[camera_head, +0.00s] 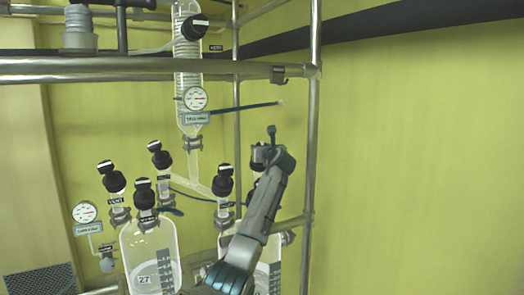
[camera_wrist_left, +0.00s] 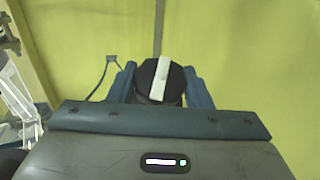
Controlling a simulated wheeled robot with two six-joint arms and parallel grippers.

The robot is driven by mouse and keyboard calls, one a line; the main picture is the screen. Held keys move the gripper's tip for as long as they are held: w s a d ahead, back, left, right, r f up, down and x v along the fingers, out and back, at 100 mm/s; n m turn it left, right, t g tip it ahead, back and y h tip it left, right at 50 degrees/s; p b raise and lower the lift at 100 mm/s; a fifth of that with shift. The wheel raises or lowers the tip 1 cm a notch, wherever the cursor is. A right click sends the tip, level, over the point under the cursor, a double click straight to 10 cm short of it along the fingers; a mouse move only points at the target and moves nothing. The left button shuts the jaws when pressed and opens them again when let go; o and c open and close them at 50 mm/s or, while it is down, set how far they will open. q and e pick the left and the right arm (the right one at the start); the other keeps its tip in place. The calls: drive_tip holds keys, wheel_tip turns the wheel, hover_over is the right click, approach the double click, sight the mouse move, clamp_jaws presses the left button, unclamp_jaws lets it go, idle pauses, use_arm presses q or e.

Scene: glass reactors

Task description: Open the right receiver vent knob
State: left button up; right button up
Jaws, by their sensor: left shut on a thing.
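The right receiver (camera_head: 262,276) is a clear glass vessel at the lower middle of the head view, partly hidden by my left arm. A black knob (camera_head: 256,153) above it sits at my left gripper (camera_head: 264,154), mostly covered by it. In the left wrist view the round black knob (camera_wrist_left: 147,77) has a white stripe, nearly upright in the picture and slightly tilted. The blue fingers of my left gripper (camera_wrist_left: 160,84) are shut on its two sides. This knob's label is hidden. My right gripper is in neither view.
Another black knob (camera_head: 224,180) stands just left of my arm. The left receiver (camera_head: 151,255), marked 27, has several black knobs above it. A vertical steel post (camera_head: 310,150) stands close to the right. A dial gauge (camera_head: 195,98) hangs above. Beyond the post is bare yellow wall.

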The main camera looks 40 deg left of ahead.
use_arm(q)
drive_tip(key=n+g+y, duration=0.1)
drive_tip(key=n+g, duration=0.2)
drive_tip(key=shift+w+d+r, duration=0.1)
drive_tip(key=n+g+y+p, duration=0.1)
drive_tip(key=n+g, duration=0.1)
drive_tip(key=n, duration=0.1)
drive_tip(key=shift+r, duration=0.1)
drive_tip(key=shift+n+g+p, duration=0.3)
drive_tip(key=shift+n+g, duration=0.3)
drive_tip(key=shift+g, duration=0.4)
drive_tip(key=shift+n, duration=0.3)
drive_tip(key=o, duration=1)
